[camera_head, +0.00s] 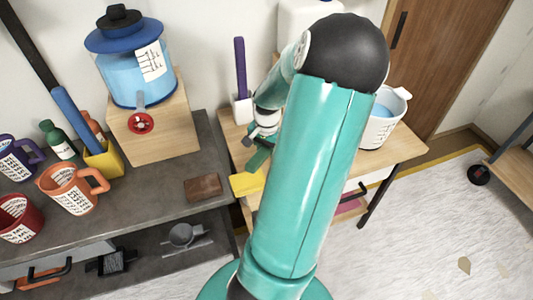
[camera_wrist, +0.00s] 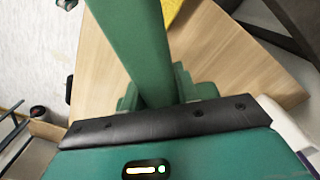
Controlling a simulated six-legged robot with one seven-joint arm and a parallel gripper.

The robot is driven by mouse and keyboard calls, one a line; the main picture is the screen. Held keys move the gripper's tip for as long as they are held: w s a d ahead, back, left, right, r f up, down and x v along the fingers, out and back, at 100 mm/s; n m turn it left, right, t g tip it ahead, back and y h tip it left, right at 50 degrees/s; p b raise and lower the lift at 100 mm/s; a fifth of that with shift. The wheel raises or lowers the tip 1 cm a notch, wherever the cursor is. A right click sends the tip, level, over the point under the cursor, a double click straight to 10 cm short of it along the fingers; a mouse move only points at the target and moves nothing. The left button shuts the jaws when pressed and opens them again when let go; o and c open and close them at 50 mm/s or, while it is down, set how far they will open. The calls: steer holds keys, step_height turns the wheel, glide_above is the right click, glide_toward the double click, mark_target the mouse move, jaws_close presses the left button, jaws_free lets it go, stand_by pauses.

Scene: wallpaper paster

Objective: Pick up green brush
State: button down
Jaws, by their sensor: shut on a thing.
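The green brush shows in the wrist view as a long green handle (camera_wrist: 140,45) that runs from the top edge down between the fingers of my gripper (camera_wrist: 162,98). My gripper is shut on this handle. In the head view the brush shows as a small dark green piece (camera_head: 258,158) below my wrist, over the wooden table. My own arm hides most of my gripper there. The brush's far end is outside the wrist view, and I cannot tell whether it touches the table.
A yellow block (camera_head: 247,184) lies on the wooden table (camera_head: 408,150). A purple-handled tool (camera_head: 240,68) stands behind my wrist, with a white bucket (camera_head: 383,122) to the right. The grey bench (camera_head: 150,190) holds mugs, a blue dispenser (camera_head: 137,76) and a brown block (camera_head: 204,188).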

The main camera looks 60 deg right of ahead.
mark_target(269, 151)
steer(key=a+r, duration=0.1)
steer(key=s+a+r, duration=0.2)
steer(key=r, duration=0.1)
steer(key=s+a+r, duration=0.3)
steer(key=s+a, duration=0.1)
steer(key=a, duration=0.3)
steer(key=shift+s+a+r, duration=0.15)
steer(key=shift+s+r, duration=0.05)
steer(key=shift+r, duration=0.2)
steer(key=shift+s, duration=0.1)
